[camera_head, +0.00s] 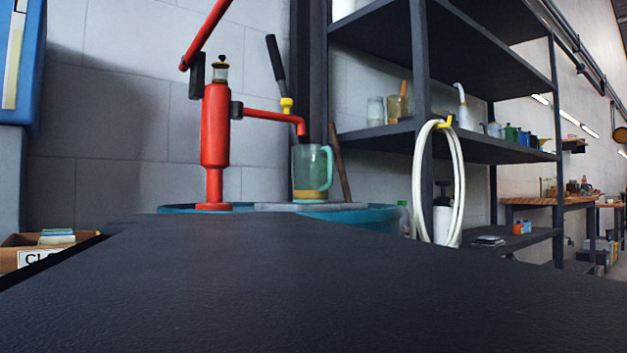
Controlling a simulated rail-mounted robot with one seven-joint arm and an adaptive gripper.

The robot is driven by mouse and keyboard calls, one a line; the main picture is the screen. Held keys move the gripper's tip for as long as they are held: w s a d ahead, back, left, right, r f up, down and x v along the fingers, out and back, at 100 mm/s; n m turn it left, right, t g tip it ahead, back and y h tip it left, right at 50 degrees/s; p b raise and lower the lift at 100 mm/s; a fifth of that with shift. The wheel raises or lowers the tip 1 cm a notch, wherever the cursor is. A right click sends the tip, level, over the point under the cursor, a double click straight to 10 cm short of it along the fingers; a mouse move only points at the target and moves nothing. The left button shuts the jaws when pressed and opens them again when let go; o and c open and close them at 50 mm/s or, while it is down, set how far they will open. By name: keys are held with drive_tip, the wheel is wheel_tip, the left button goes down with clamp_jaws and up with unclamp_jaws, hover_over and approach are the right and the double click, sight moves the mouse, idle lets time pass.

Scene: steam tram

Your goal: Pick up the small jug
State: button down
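A clear greenish glass jug (309,173) with a pale green handle on its right side stands upright below the spout of a red hand pump (215,130). Some amber liquid or a amber band shows at its bottom. It stands on a grey plate (330,207) on top of a blue drum (375,216). It is the only plain jug in view; I cannot tell its size against others. My gripper is not in view.
A broad dark surface fills the foreground and hides the drum's lower part. A dark shelf rack (422,60) with jars and cans stands right, a white hose (456,170) hanging on it. A wooden stick (340,160) leans behind the jug. A cardboard box (30,250) sits left.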

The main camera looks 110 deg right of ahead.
drive_tip(key=c, duration=2.2)
unclamp_jaws()
drive_tip(key=o, duration=0.3)
drive_tip(key=shift+o, duration=0.7)
